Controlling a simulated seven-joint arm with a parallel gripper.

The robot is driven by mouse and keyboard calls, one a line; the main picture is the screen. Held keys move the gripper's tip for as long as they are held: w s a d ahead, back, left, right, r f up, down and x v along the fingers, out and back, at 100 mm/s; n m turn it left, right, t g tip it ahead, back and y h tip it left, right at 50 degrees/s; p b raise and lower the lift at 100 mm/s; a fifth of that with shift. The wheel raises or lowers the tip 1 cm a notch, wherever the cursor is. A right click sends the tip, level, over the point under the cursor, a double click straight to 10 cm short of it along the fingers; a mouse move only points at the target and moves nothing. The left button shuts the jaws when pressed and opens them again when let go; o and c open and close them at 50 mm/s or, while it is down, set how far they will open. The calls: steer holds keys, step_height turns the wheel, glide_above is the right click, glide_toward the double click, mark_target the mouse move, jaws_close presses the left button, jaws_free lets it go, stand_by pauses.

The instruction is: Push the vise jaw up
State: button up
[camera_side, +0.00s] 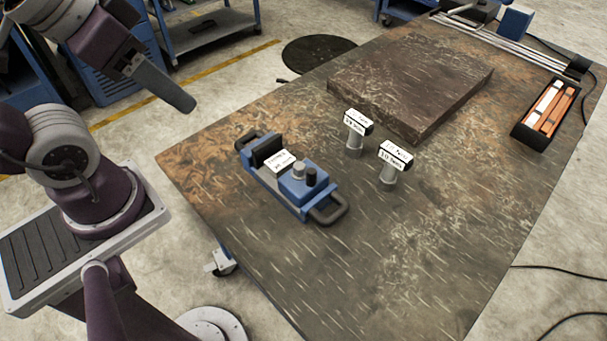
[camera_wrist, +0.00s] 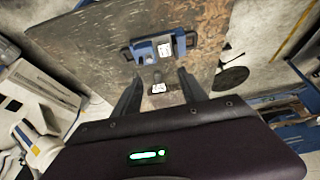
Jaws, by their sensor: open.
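The blue vise (camera_side: 262,177) lies on the table's near left part in the side view, with a dark loop handle at each end. Its black upright jaw (camera_side: 267,149) is toward the left end; a white label and two round knobs sit on its body. The vise also shows beyond my fingers in the wrist view (camera_wrist: 147,50). My gripper (camera_side: 180,98) is high at the upper left in the side view, well apart from the vise. In the wrist view its two fingers are spread and empty (camera_wrist: 160,72).
Two small labelled posts (camera_side: 355,143) (camera_side: 389,176) stand right of the vise. A dark slab (camera_side: 410,75) lies at the back, and a black tray (camera_side: 530,137) with orange and white bars sits at the right edge. The table's front is clear.

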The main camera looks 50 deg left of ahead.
mark_target(306, 206)
steer(key=shift+c, duration=0.2)
